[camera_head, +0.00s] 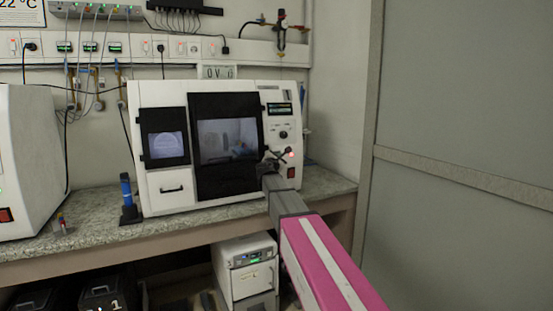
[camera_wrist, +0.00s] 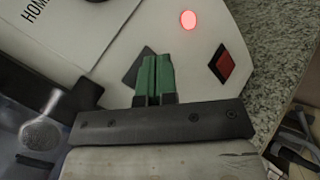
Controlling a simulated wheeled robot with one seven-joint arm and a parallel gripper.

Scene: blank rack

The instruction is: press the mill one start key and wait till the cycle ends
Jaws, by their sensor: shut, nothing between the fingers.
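The mill (camera_head: 165,200) is a white bench machine with dark windows and a control panel on its right side. The panel has a small display (camera_head: 280,109) and a dark knob (camera_head: 283,134). A round red light (camera_wrist: 188,19) glows on the panel, and a red switch in a black surround (camera_wrist: 222,64) sits to its right. My gripper (camera_head: 270,163) is in front of the panel's lower part. In the wrist view its green fingers (camera_wrist: 156,60) are together and empty, over a dark diamond-shaped patch (camera_wrist: 135,72). They hide part of this patch; I cannot tell whether they touch it.
A second white machine (camera_head: 30,150) stands at the left of the speckled bench (camera_head: 100,226). A blue-and-black tool (camera_head: 127,200) stands between the machines. A white unit (camera_head: 245,262) is under the bench. A grey wall panel (camera_head: 465,100) is at the right.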

